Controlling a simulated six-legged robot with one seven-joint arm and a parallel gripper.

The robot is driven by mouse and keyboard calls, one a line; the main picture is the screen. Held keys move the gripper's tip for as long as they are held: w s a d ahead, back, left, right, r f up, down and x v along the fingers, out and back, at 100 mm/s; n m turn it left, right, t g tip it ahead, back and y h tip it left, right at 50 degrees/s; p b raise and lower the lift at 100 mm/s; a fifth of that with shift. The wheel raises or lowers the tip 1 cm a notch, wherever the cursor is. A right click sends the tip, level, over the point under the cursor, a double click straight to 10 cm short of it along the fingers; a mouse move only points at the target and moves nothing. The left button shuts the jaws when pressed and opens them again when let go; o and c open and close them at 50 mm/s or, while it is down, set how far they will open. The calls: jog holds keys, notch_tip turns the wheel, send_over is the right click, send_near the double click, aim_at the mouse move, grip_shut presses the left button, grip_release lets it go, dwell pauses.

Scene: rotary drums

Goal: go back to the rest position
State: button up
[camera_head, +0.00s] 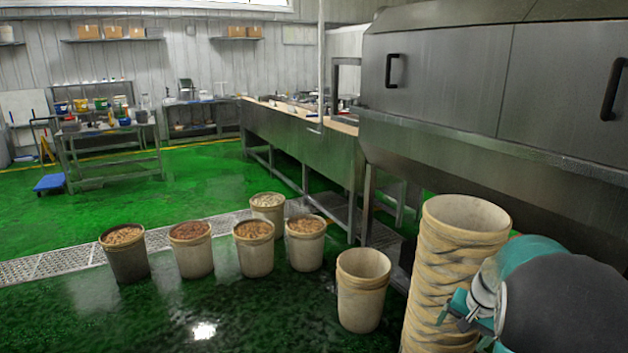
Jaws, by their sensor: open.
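My gripper (468,315) is at the lower right, in front of a tall stack of nested beige buckets (455,262). It is teal and grey, and its jaws are open with nothing seen between them. I cannot tell whether it touches the stack. My dark, rounded arm part fills the lower right corner and hides some of the gripper and of the stack's right side. One empty beige bucket (361,300) stands on the floor to the left of the stack.
Several filled buckets (255,252) stand on the wet green floor near a drain grate (60,262). A large steel machine (450,90) takes up the right side. A steel table (110,140) and a blue cart (49,183) stand far left. The left floor is open.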

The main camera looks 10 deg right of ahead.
jog(key=s+a+r+n+t, duration=0.1)
jog(key=s+a+r+n, duration=0.1)
jog(key=s+a+r, duration=0.5)
jog(key=s+a+r+n, duration=0.2)
jog(key=a+r, duration=0.4)
jog(key=a, duration=0.3)
jog(key=s+a+r+n+t, duration=0.1)
jog(key=s+a+n, duration=0.1)
jog(key=s+a, duration=0.2)
jog(key=s+a+n, duration=0.2)
jog(key=s+a, duration=0.2)
jog(key=s, duration=0.5)
jog(key=shift+a+r+t+h, duration=0.3)
jog(key=shift+a+r+t, duration=0.1)
jog(key=shift+s, duration=0.15)
jog(key=shift+c, duration=0.5)
